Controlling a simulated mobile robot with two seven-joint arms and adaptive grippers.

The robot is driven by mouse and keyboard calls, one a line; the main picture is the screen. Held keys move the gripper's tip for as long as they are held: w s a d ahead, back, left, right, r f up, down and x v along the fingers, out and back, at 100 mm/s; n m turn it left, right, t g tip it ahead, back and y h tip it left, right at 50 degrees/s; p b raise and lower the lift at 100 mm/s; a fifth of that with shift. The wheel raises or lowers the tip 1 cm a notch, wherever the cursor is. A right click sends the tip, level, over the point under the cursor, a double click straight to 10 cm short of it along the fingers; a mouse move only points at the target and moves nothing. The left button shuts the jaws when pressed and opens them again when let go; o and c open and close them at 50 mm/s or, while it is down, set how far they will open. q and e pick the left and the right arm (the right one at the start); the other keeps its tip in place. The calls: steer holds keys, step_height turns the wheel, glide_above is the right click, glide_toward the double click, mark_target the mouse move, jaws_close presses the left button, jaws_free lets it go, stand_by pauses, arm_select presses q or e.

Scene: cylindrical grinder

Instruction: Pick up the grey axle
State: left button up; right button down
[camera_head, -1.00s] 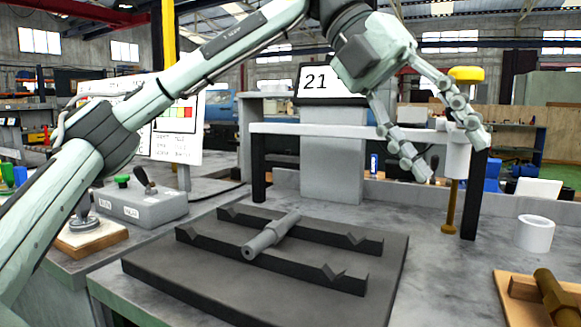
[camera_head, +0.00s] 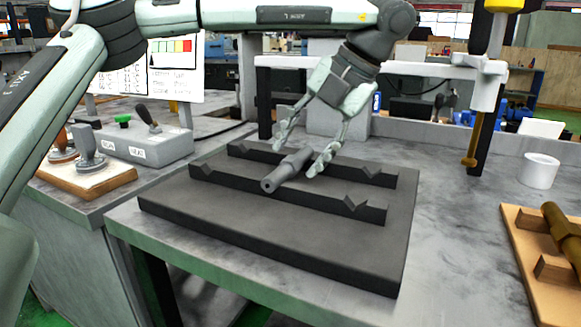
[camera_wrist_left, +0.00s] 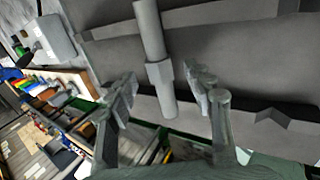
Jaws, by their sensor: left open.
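The grey axle (camera_head: 285,173) is a stepped cylinder lying across two notched dark rails on a black plate (camera_head: 330,253). My left gripper (camera_head: 297,158) points down over it, open, with one finger on each side of the axle. In the left wrist view the axle (camera_wrist_left: 158,72) runs between the two spread fingers of the gripper (camera_wrist_left: 166,88), with gaps beside it. It still rests in the rails. My right gripper is in neither view.
A brass-coloured shaft (camera_head: 562,235) lies on a wooden board at the right. A white cup (camera_head: 539,170) stands behind it. A grey control box (camera_head: 140,147) and a board with stamp-like handles (camera_head: 85,175) are at the left.

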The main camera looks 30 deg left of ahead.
arm_select(q)
steer(key=shift+x, duration=1.05)
steer(key=shift+c, duration=0.2)
jaws_close()
steer(key=shift+r, duration=0.1)
